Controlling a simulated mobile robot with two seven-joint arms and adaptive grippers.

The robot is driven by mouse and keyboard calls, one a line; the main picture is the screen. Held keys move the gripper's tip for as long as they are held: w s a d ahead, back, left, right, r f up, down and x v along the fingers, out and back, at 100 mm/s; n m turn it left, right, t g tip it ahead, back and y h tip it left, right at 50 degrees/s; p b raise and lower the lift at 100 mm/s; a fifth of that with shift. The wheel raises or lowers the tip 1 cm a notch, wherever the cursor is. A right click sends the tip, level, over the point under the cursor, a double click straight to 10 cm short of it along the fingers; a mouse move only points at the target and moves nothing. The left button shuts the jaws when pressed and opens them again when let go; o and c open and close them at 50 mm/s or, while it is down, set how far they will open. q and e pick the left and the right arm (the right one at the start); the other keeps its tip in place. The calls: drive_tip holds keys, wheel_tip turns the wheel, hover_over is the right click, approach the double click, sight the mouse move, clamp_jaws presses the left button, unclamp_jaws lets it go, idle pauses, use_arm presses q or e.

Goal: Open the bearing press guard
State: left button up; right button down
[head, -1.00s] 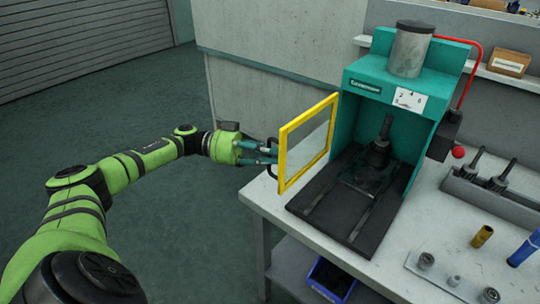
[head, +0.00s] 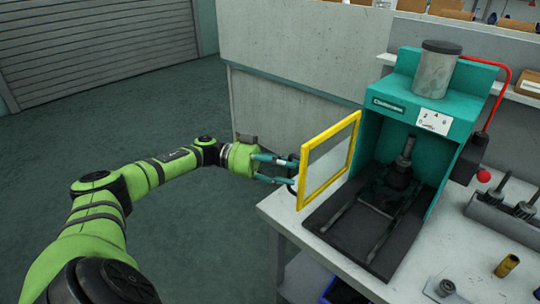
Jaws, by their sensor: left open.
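The bearing press (head: 408,96) is a teal housing with a grey cylinder on top, standing on the bench at the right. Its guard (head: 304,168), a yellow frame with a clear pane, stands swung out to the left of the press, so the front is open. A dark handle (head: 292,187) shows at the guard's outer side, partly hidden. My left gripper (head: 283,170) is open at that outer side, its teal fingers close to the handle. I cannot tell whether they touch it. My right gripper is not in view.
A grey partition (head: 300,60) stands behind. The floor at left is clear.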

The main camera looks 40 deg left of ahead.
use_arm(q)
drive_tip(key=v, duration=1.1)
drive_tip(key=shift+s+a, duration=0.15)
drive_tip(key=shift+a, duration=0.05)
